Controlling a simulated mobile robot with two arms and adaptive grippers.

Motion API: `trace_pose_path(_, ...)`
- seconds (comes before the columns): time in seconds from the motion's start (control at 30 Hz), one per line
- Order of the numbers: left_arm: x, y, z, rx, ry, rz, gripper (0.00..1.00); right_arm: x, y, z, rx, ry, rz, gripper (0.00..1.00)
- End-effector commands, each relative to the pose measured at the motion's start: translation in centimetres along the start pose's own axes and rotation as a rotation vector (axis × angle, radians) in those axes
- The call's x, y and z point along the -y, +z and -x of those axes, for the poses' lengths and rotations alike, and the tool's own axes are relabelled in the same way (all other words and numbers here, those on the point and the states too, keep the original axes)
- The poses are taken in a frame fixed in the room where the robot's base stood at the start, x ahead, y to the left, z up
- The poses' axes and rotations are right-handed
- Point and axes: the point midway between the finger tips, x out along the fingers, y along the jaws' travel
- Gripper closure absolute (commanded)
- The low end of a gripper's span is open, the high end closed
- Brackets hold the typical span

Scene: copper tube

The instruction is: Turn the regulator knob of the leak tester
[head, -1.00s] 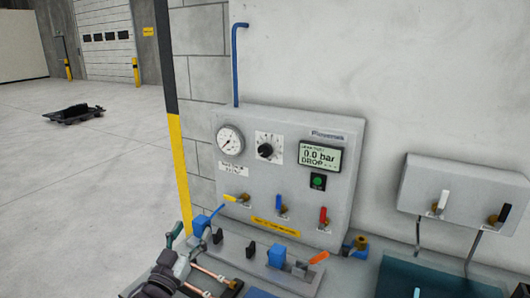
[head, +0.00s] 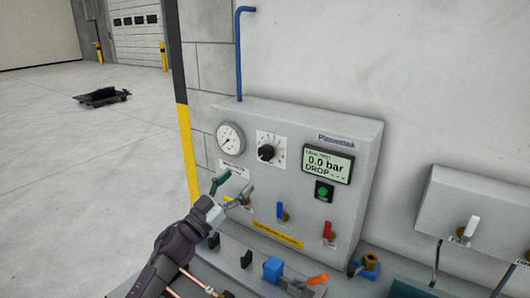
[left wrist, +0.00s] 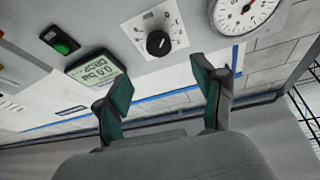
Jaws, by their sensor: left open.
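The leak tester (head: 345,135) is a grey panel box against the wall. Its black regulator knob (head: 266,153) sits on a white scale plate, between the round gauge (head: 229,138) and the display (head: 326,164), which reads 0.0 bar and DROP. My left gripper (head: 235,185) is open and empty in front of the panel, below and left of the knob, and hides part of the yellow-handled valve. In the left wrist view the knob (left wrist: 159,43) shows beyond the two green-padded fingers (left wrist: 165,95), between them and apart from them. My right gripper is not in view.
Blue (head: 281,211) and red (head: 327,230) valve levers stick out low on the panel, with a green button (head: 323,191) above. A fixture with a blue block (head: 273,268) and an orange lever (head: 317,279) lies in front. A second grey box (head: 475,215) stands right.

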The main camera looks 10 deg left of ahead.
Motion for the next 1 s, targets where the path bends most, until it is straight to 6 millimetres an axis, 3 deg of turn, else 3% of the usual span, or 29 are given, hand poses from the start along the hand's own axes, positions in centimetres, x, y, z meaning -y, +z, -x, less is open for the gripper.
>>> trace_pose_path(0.17,0.0,-0.5,-4.3,-0.004,-0.002,0.004,0.31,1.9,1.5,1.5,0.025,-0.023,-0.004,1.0)
trace_pose_path(0.5,0.1,-0.2,-10.0,-0.002,-0.003,0.004,0.31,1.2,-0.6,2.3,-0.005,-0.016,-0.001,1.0)
trace_pose_path(0.7,0.0,-0.1,-11.1,0.0,0.0,0.001,0.31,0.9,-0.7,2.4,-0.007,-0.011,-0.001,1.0)
trace_pose_path(0.97,0.0,0.0,-11.1,0.0,0.0,0.001,0.31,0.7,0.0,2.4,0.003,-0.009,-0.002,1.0)
trace_pose_path(1.0,0.0,0.0,-11.1,0.0,-0.001,0.001,0.37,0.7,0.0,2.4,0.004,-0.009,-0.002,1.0)
